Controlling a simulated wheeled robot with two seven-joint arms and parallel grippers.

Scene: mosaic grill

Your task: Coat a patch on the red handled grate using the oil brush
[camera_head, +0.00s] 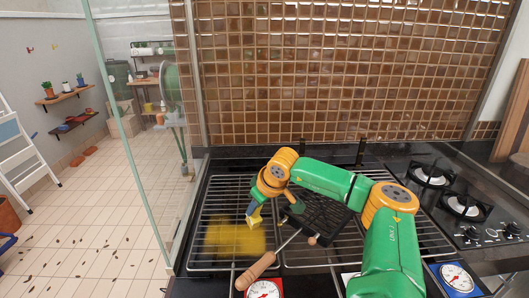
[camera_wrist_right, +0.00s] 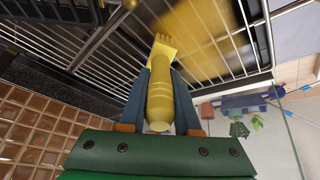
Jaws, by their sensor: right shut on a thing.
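My right gripper (camera_head: 253,208) is shut on the yellow oil brush (camera_wrist_right: 160,98), with blue fingers on both sides of its handle. In the head view the brush (camera_head: 255,219) points down at the left grate (camera_head: 209,198). Its bristles are close above the bars; I cannot tell whether they touch. A blurry yellow patch (camera_head: 234,239) covers part of the left grate, just left of and below the brush. It also shows beside the bristles in the wrist view (camera_wrist_right: 205,38). A red-framed gauge (camera_head: 263,289) sits in front of this grate; no red handle is clearly seen. My left gripper is out of view.
A black ridged plate (camera_head: 322,218) is right of my gripper. A blue-framed gauge (camera_head: 456,278) and gas burners (camera_head: 466,206) are at the right. A tiled wall (camera_head: 330,70) stands behind.

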